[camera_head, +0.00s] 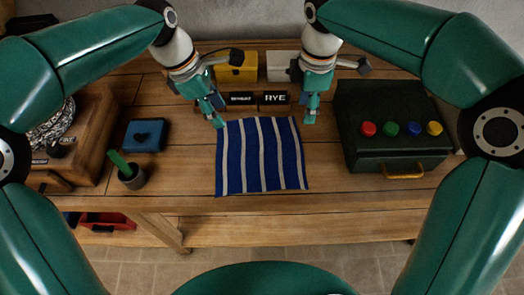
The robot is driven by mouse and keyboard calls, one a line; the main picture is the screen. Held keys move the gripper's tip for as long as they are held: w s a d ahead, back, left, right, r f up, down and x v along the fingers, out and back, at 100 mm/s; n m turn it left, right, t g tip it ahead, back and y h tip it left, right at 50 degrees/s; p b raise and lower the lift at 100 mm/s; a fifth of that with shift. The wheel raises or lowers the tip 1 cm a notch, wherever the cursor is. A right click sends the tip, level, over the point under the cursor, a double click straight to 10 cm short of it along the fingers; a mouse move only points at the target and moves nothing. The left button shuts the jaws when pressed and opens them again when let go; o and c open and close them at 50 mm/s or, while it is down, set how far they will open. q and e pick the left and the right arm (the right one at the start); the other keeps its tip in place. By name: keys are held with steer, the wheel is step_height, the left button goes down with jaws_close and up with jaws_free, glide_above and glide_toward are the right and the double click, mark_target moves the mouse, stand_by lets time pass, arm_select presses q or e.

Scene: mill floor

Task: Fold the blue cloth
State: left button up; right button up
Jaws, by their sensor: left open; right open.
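The blue cloth (237,165) with pale stripes lies flat and spread out on the wooden table in the head view. Its front edge is close to the table's front edge. My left gripper (218,122) is open above the cloth's far left corner. My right gripper (310,117) is open near the cloth's far right corner, a little to its right. I cannot tell whether either gripper touches the cloth. Neither gripper shows cloth between its fingers.
A dark green box (385,110) with coloured knobs stands on the right. WHEAT (241,99) and RYE (275,98) signs stand behind, before a yellow box (236,70) and a white box (279,66).

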arm_select(q)
step_height(320, 180, down, 3)
steer(key=a+b, duration=0.1)
steer(key=b, duration=0.1)
arm_select(e)
step_height(320, 180, down, 3)
steer(key=a, duration=0.1)
arm_select(q)
steer(key=b, duration=0.5)
glide_above(225, 156)
step_height(225, 156, down, 5)
arm_select(e)
glide_above(294, 151)
step_height(294, 151, down, 5)
arm_select(q)
steer(key=shift+w+a+f, duration=0.1)
steer(key=shift+a+f, duration=0.1)
steer(key=shift+f, duration=1.8)
steer(key=shift+w+a+f, duration=0.1)
steer(key=shift+a+f, duration=0.1)
steer(key=shift+f, duration=1.75)
arm_select(e)
steer(key=shift+w+f, duration=0.2)
steer(key=shift+f, duration=3.8)
arm_select(q)
steer(key=shift+f, duration=0.2)
arm_select(e)
steer(key=shift+f, duration=0.15)
